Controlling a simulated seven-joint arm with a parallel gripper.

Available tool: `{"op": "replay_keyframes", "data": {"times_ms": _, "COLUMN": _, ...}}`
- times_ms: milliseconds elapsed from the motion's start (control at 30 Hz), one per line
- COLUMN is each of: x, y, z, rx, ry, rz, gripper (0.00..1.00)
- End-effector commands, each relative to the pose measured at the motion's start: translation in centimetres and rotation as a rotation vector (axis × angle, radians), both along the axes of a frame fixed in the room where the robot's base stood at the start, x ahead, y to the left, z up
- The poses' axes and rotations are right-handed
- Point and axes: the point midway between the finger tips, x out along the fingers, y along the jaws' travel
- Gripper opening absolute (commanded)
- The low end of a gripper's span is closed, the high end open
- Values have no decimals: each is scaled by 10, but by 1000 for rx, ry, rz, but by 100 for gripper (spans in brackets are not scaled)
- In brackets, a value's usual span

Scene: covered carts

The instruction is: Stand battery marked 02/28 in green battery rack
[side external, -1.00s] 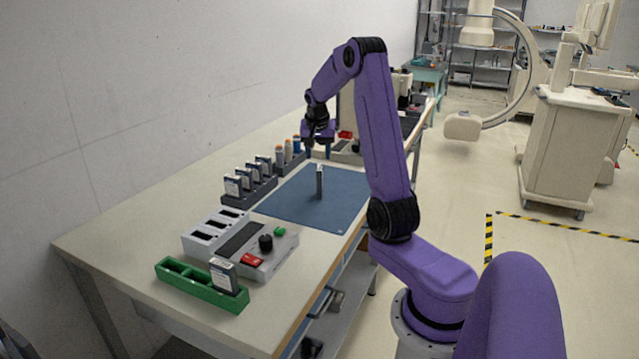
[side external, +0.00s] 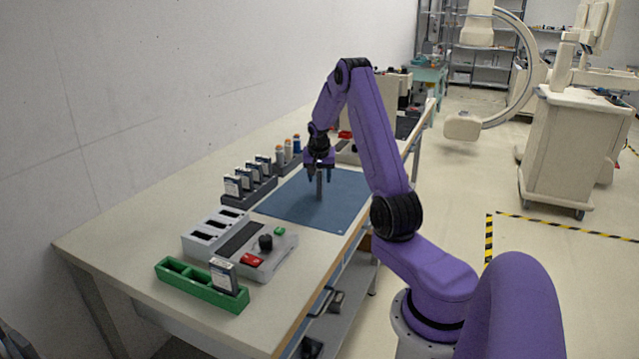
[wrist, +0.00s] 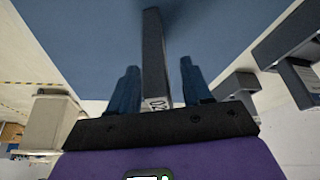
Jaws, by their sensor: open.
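A slim dark grey battery (side external: 319,190) stands upright on the blue mat (side external: 284,202). In the wrist view, the battery (wrist: 154,50) shows between my fingers, with part of a label that seems to read "02"; the rest is hidden. My gripper (side external: 319,174) points down over it, open, with a finger on either side and a visible gap to each in the wrist view (wrist: 158,75). The green battery rack (side external: 190,287) is at the table's near left. One battery (side external: 223,276) stands in its right end; the other slots look empty.
A grey charger with empty slots (side external: 202,247) and a control box with a black knob and red button (side external: 272,264) lie between mat and green rack. A dark rack (side external: 237,201) holds several batteries left of the mat. Orange and blue cylinders (side external: 288,152) stand behind.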

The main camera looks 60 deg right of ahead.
Motion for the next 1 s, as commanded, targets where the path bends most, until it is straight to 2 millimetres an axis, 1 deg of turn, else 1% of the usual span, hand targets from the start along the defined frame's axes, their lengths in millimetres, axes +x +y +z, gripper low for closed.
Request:
{"op": "replay_keyframes", "data": {"times_ms": 133, "x": 0, "y": 0, "z": 0, "rx": -1, "ry": 0, "rz": 0, "gripper": 49}}
{"op": "replay_keyframes", "data": {"times_ms": 167, "x": 0, "y": 0, "z": 0, "rx": -1, "ry": 0, "rz": 0, "gripper": 42}}
{"op": "replay_keyframes", "data": {"times_ms": 200, "x": 0, "y": 0, "z": 0, "rx": -1, "ry": 0, "rz": 0, "gripper": 29}}
{"op": "replay_keyframes", "data": {"times_ms": 300, "x": 0, "y": 0, "z": 1, "rx": -1, "ry": 0, "rz": 0, "gripper": 0}}
{"op": "replay_keyframes", "data": {"times_ms": 600, "x": 0, "y": 0, "z": 2, "rx": -1, "ry": -2, "rz": -1, "gripper": 0}}
{"op": "replay_keyframes", "data": {"times_ms": 733, "x": 1, "y": 0, "z": 6, "rx": -2, "ry": -2, "rz": -1, "gripper": 0}}
{"op": "replay_keyframes", "data": {"times_ms": 867, "x": 1, "y": -1, "z": 17, "rx": -4, "ry": -3, "rz": -1, "gripper": 0}}
{"op": "replay_keyframes", "data": {"times_ms": 1000, "x": -1, "y": 1, "z": 37, "rx": -4, "ry": -4, "rz": 0, "gripper": 0}}
